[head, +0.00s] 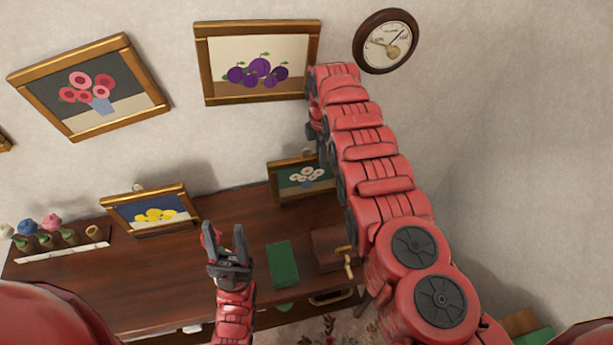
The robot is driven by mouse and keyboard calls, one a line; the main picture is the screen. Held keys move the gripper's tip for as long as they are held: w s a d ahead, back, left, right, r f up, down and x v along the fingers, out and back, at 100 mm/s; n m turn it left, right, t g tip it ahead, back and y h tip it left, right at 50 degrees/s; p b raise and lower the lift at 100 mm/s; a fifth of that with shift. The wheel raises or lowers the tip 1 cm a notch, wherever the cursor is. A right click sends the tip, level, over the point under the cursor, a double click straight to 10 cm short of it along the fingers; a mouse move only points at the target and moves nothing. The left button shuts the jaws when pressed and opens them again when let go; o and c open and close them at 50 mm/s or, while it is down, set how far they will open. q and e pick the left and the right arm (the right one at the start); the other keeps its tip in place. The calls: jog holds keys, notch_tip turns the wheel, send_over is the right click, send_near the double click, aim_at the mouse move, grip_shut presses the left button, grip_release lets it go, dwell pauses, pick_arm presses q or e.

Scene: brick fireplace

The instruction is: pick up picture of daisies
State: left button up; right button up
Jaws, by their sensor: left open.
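The picture of daisies (291,183) has white flowers on a dark green ground in a gold-brown frame. It stands upright at the back of the brown desk, against the wall. My right arm crosses in front of its right end and hides that part. My left gripper (225,236) is open and empty, with its fingers pointing up the view. It shows lower and to the left of the daisies picture, apart from it.
A framed picture of yellow flowers (153,211) stands left on the desk (130,275). A green book (283,265) and a brown box (329,247) lie in front of the daisies. Larger pictures of pink flowers (90,88) and plums (258,65) hang above, beside a round dial (385,40).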

grip_shut()
jog(key=shift+r, duration=0.2)
jog(key=shift+r, duration=1.2)
notch_tip(320, 180, up, 5)
jog(key=b, duration=0.3)
jog(key=shift+w, duration=0.15)
jog(key=shift+r, duration=1.1)
